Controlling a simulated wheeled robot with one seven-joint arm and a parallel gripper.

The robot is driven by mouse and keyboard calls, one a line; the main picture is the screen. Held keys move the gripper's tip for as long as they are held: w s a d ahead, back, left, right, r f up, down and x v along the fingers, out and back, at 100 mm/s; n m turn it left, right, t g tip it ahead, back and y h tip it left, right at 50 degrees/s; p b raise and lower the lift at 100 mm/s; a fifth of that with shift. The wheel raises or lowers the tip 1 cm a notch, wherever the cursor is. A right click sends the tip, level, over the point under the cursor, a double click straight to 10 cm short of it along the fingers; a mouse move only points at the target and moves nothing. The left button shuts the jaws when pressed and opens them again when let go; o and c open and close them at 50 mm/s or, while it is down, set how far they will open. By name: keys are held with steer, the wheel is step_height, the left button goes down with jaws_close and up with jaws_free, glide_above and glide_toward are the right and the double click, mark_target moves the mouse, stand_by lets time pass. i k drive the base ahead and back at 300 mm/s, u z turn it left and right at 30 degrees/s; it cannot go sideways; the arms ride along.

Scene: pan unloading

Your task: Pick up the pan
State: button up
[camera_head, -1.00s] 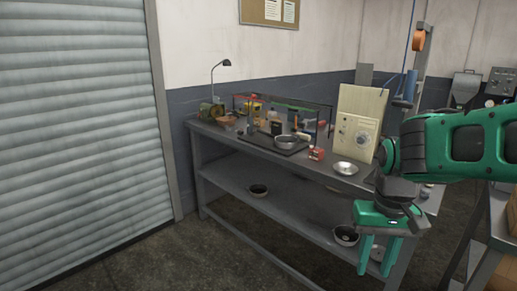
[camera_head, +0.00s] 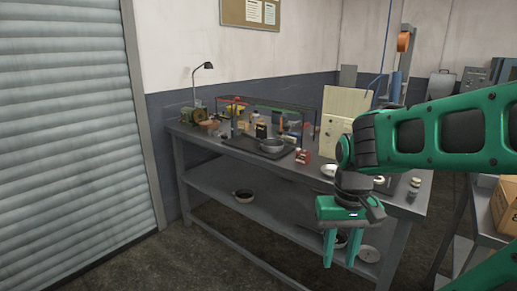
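A grey round pan (camera_head: 272,146) sits on a dark tray (camera_head: 240,140) on the workbench top. A dark pan or bowl (camera_head: 243,196) lies on the bench's lower shelf. Another round vessel (camera_head: 341,241) on that shelf is partly hidden behind my gripper. A pale round dish (camera_head: 328,171) stands on the bench top beside my arm. My gripper (camera_head: 340,262) is in front of the bench's right part, pointing down. Its two green fingers are apart with nothing held between them. Which pan is meant cannot be told.
The bench (camera_head: 290,222) carries a lamp (camera_head: 203,66), bottles, a red box (camera_head: 302,157) and a beige panel (camera_head: 346,105) partly behind my arm. A second table with a cardboard box (camera_head: 506,207) stands at right. The floor at front left is clear.

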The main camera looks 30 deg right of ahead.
mark_target(267, 144)
steer(key=z, duration=0.05)
steer(key=i, duration=1.45)
steer(key=z, duration=0.05)
